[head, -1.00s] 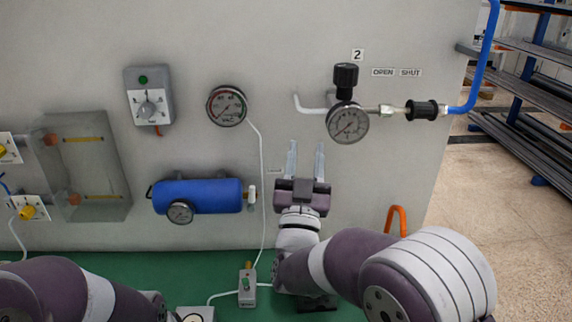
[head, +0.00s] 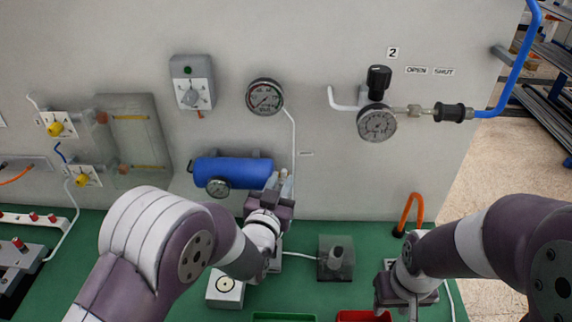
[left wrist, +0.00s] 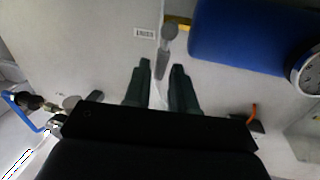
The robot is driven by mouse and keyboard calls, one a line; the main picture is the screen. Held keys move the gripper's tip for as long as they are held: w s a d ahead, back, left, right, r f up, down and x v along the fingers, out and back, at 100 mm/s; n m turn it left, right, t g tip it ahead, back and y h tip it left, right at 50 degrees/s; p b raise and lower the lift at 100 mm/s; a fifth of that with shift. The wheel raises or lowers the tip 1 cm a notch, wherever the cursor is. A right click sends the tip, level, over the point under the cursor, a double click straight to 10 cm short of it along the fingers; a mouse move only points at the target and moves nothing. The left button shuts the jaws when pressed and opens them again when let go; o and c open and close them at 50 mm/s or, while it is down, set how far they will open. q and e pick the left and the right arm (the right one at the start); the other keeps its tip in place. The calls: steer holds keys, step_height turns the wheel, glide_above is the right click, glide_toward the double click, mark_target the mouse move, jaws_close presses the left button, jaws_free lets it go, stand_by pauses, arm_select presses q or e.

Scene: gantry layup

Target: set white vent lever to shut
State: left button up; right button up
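The vent lever (left wrist: 162,62) shows pale grey in the left wrist view, beside a brass fitting at the end of the blue tank (head: 232,171). The tank also fills the upper right of the left wrist view (left wrist: 245,35). My left gripper (left wrist: 162,70) is open, its fingertips on either side of the lever's near end; I cannot tell whether they touch it. In the head view, my left gripper (head: 280,183) is at the tank's right end and largely hides the lever. My right gripper (head: 400,302) is low over the bench, its fingers unclear.
OPEN and SHUT labels (head: 430,71) sit beside a black-knobbed regulator (head: 379,78) at upper right. A pressure gauge (head: 265,97) and switch box (head: 192,82) are above the tank. A clear-covered box (head: 336,262) stands on the green bench between my arms.

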mark_target(281, 179)
arm_select(q)
steer(key=p+x, duration=0.1)
steer(key=x, duration=0.4)
jaws_close()
steer(key=shift+a+f+n+b, duration=0.2)
steer(key=shift+f+n+b, duration=0.1)
steer(key=shift+b, duration=0.7)
steer(key=shift+a+r+n, duration=0.1)
steer(key=shift+r+n, duration=0.25)
steer(key=shift+n, duration=0.05)
jaws_free()
